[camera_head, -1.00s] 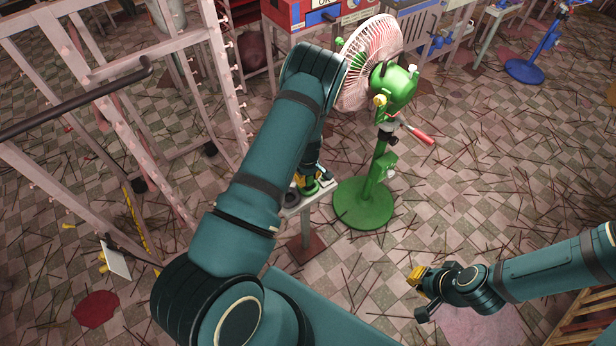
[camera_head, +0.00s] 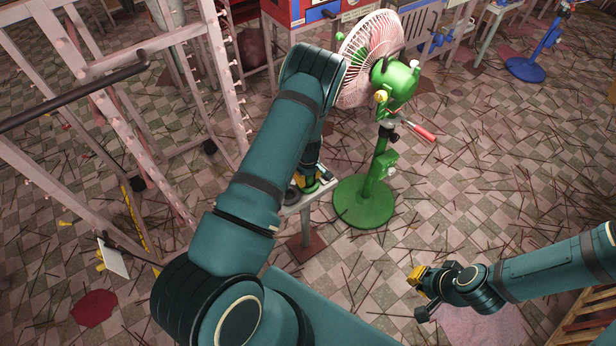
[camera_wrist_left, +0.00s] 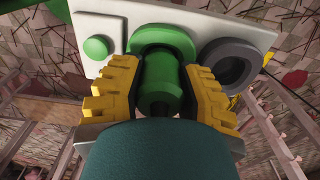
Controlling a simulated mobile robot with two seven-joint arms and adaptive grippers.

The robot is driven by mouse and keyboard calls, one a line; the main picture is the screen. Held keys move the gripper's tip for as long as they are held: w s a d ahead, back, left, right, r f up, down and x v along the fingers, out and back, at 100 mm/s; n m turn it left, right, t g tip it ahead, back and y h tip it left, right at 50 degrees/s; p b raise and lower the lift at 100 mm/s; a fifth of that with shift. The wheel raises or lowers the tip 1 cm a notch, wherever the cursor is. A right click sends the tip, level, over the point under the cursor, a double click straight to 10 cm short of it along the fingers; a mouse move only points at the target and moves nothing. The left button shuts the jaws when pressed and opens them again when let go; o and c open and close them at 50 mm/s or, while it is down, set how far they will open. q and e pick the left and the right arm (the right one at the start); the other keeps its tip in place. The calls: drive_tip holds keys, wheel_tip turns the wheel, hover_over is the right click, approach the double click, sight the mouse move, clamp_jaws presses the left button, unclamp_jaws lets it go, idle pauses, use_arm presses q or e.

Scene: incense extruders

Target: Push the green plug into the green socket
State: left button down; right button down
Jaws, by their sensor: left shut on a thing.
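In the left wrist view, my left gripper (camera_wrist_left: 160,92) has its yellow fingers shut on the green plug (camera_wrist_left: 160,85). The plug's far end meets the green socket (camera_wrist_left: 178,38), a round ring on a pale panel (camera_wrist_left: 200,17). The plug looks roughly lined up with the ring, but its depth inside is hidden. In the head view, the left gripper (camera_head: 316,178) is low over the small stand, largely hidden by my arm. My right gripper (camera_head: 418,290) is at lower right, away from the stand; its finger gap is unclear.
A dark grey ring socket (camera_wrist_left: 228,65) sits right of the green one, and a green knob (camera_wrist_left: 96,48) sits left. A green fan (camera_head: 372,130) stands close to the right of the stand. A pale metal rack (camera_head: 130,130) is at left. Thin sticks litter the floor.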

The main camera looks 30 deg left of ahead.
use_arm(q)
drive_tip(key=shift+f+b, duration=0.3)
drive_tip(key=shift+f, duration=0.1)
drive_tip(key=c, duration=0.6)
unclamp_jaws()
wheel_tip(320, 180, up, 12)
drive_tip(key=shift+s+r, duration=0.1)
drive_tip(key=s+d+f+m+h, duration=0.1)
drive_tip(key=s+d+f+m, duration=0.15)
drive_tip(key=s+d, duration=0.25)
drive_tip(key=s+d+f+m, duration=0.2)
drive_tip(key=s+d+m, duration=0.1)
drive_tip(key=s+d, duration=0.25)
drive_tip(key=s+d+r+m+h, duration=0.1)
drive_tip(key=s+d+m, duration=0.2)
drive_tip(key=d, duration=0.2)
drive_tip(key=s+d+r+m+t+h, duration=0.1)
drive_tip(key=s+d+r+m+h, duration=0.1)
drive_tip(key=d, duration=0.4)
drive_tip(key=shift+s+d+r+m+t, duration=0.3)
drive_tip(key=shift+s+m, duration=0.35)
